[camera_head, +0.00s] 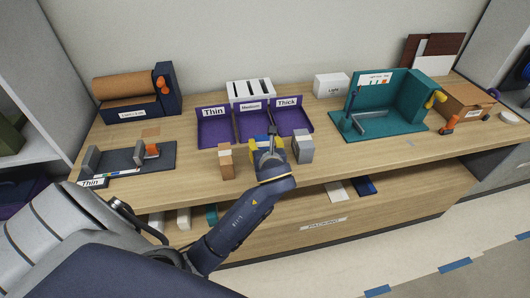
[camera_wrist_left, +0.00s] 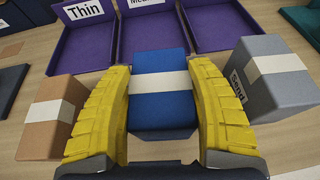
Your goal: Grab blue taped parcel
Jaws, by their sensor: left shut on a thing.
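The blue parcel with a white tape band (camera_wrist_left: 158,112) is between the yellow fingers of my left gripper (camera_wrist_left: 160,125) in the left wrist view. The fingers press on its two sides, and the gripper is shut on it. In the head view my left gripper (camera_head: 268,145) is in front of the purple trays, and the parcel is mostly hidden behind it. An orange-brown taped parcel (camera_wrist_left: 48,118) stands to the left, and a grey taped parcel (camera_wrist_left: 270,78) marked "Send" to the right. My right gripper is not in view.
Purple trays labelled Thin (camera_head: 213,112), Medium and Thick (camera_head: 288,103) lie just behind the parcels. A teal stand (camera_head: 385,125) is to the right. A dark board with an orange piece (camera_head: 125,162) is to the left. Wood shows free between the board and the brown parcel.

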